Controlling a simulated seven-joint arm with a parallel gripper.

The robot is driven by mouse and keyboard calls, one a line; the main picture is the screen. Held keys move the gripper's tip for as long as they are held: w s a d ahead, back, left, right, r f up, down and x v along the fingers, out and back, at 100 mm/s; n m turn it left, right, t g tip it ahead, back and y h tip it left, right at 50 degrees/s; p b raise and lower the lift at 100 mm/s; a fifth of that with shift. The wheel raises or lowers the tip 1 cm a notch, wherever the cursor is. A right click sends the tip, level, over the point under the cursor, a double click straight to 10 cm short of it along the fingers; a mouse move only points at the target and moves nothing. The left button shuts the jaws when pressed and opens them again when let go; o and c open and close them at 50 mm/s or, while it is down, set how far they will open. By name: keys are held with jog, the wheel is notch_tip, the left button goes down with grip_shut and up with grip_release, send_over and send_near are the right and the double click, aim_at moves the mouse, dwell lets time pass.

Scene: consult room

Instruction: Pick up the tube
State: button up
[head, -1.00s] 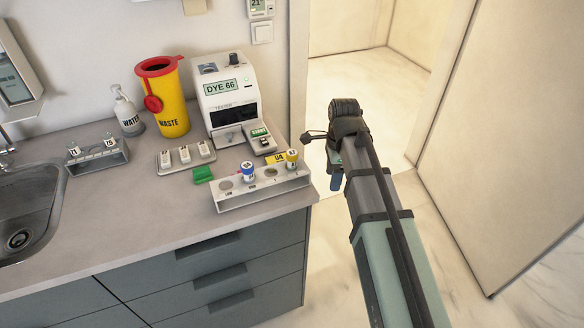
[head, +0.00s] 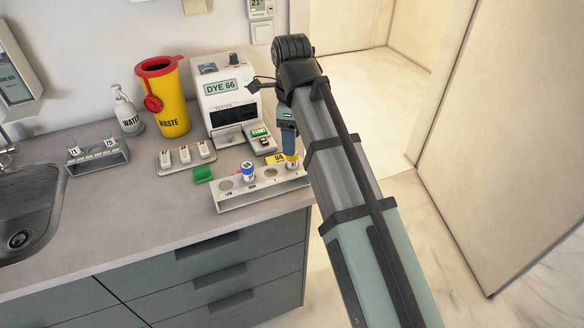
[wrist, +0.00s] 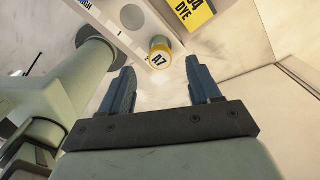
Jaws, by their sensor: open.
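A blue-capped tube (head: 248,173) stands further left in the same rack.
The dye tester (head: 229,100), yellow waste bin (head: 170,100) and bottle (head: 128,112) stand at the back. A small rack with two tubes (head: 97,155) is left, by the sink (head: 25,215). A yellow card (head: 275,159) lies behind the white rack. Right of the counter is open floor.

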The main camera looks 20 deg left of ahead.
aim_at(292, 166)
jog(key=shift+f, duration=3.35)
jog(key=shift+c, duration=0.2)
jog(key=c, duration=1.1)
